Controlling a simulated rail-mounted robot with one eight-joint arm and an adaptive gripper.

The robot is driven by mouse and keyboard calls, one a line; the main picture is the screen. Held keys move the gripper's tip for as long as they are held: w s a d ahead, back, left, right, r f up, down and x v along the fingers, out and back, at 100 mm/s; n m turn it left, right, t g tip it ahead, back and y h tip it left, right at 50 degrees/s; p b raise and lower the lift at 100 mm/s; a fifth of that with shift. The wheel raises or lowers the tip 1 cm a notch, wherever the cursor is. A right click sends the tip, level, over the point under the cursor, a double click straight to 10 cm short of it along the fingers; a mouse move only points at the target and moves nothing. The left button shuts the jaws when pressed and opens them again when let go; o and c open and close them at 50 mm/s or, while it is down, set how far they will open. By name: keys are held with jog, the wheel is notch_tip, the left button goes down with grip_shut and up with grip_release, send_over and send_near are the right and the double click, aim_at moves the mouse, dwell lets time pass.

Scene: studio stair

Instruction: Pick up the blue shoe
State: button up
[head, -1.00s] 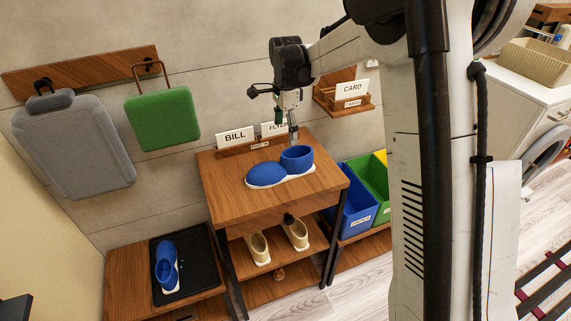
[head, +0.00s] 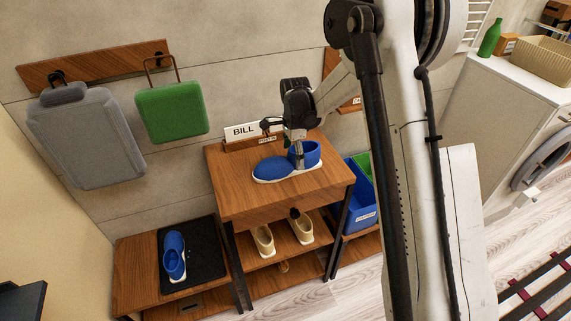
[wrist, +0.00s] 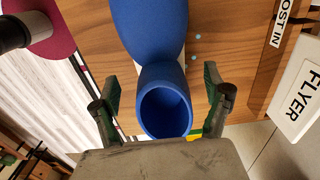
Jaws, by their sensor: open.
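A blue shoe (head: 275,168) with a white sole lies on top of the wooden cabinet (head: 235,203). In the wrist view the shoe's round opening (wrist: 165,111) faces me, and its toe part (wrist: 150,30) reaches away to the top. My gripper (head: 301,160) is over the heel end of this shoe. In the wrist view its two fingers (wrist: 160,104) are open, one on each side of the heel, with nothing clamped between them. A second blue shoe (head: 174,257) lies on a black mat on the low bench at the left.
Beige shoes (head: 263,240) stand on the shelf below. A BILL sign (head: 241,131) stands in a wooden holder behind the shoe; a FLYER sign (wrist: 302,95) shows in the wrist view. Blue bins (head: 355,208) stand to the right. Grey (head: 85,135) and green (head: 172,110) bags hang on the wall.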

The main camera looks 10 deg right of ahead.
jog(key=shift+f, duration=0.9)
jog(key=c, duration=1.5)
jog(key=shift+r, duration=0.1)
jog(key=shift+c, duration=0.2)
